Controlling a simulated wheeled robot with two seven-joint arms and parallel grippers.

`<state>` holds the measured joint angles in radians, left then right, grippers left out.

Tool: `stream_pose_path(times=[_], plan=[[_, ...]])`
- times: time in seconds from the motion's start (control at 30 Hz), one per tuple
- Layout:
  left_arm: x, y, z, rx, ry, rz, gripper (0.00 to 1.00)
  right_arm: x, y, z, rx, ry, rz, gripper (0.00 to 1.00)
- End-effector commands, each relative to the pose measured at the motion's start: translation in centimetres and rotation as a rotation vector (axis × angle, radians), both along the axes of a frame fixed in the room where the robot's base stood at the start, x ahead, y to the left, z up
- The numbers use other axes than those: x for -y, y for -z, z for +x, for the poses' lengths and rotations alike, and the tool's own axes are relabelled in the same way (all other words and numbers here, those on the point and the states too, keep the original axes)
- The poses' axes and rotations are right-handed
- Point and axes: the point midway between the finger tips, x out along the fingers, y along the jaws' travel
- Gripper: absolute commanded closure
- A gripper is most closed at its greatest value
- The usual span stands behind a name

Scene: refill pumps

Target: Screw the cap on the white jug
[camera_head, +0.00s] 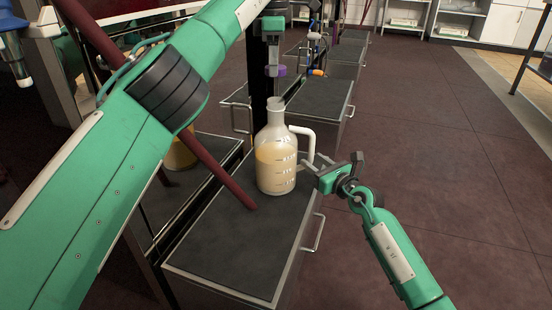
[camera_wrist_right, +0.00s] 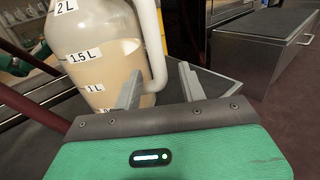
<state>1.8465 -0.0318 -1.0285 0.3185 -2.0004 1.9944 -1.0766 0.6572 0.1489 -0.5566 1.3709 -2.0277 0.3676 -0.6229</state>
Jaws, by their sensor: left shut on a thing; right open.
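The white jug (camera_head: 277,165) stands upright on the dark cabinet top, with pale yellow liquid inside and an uncapped-looking neck. Its white handle (camera_head: 304,135) faces right. The jug (camera_wrist_right: 90,55) with volume marks also fills the left of the right wrist view. My left gripper (camera_head: 273,62) points down above and slightly behind the jug's neck in the picture, shut on a small purple cap (camera_head: 281,71), apart from the neck. My right gripper (camera_head: 318,168) is open beside the jug's lower right side; its fingers (camera_wrist_right: 160,88) are on either side of the handle's lower part (camera_wrist_right: 155,72). Contact is unclear.
The cabinet top (camera_head: 235,250) is clear in front of the jug. A dark red bar (camera_head: 215,170) slants down to the left of the jug. A yellowish container (camera_head: 180,153) is partly hidden behind my left arm. Open floor (camera_head: 430,150) lies to the right.

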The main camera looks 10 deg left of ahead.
Motion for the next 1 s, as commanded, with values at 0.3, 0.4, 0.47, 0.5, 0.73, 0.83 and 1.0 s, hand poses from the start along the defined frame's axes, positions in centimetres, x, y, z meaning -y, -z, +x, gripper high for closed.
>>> stream_pose_path(times=[0.3, 0.4, 0.47, 0.5, 0.73, 0.83, 1.0], plan=[[0.0, 0.0, 0.0, 0.000, 0.000, 0.000, 0.77, 0.0, 0.0, 0.0, 0.000, 0.000, 0.000, 1.00], [0.0, 0.0, 0.0, 0.000, 0.000, 0.000, 0.77, 0.0, 0.0, 0.0, 0.000, 0.000, 0.000, 1.00], [0.0, 0.0, 0.0, 0.000, 0.000, 0.000, 0.77, 0.0, 0.0, 0.0, 0.000, 0.000, 0.000, 1.00], [0.0, 0.1, 0.0, 0.000, 0.000, 0.000, 0.77, 0.0, 0.0, 0.0, 0.000, 0.000, 0.000, 1.00], [0.0, 2.1, 0.0, 0.001, 0.001, 0.001, 0.77, 0.0, 0.0, 0.0, -0.001, 0.000, -0.001, 1.00], [0.0, 3.4, 0.0, 0.000, 0.001, 0.000, 0.77, 0.0, 0.0, 0.0, -0.001, 0.000, -0.001, 1.00], [0.0, 4.9, 0.0, 0.002, 0.000, 0.000, 0.77, 0.0, 0.0, 0.0, -0.001, 0.000, -0.001, 1.00]])
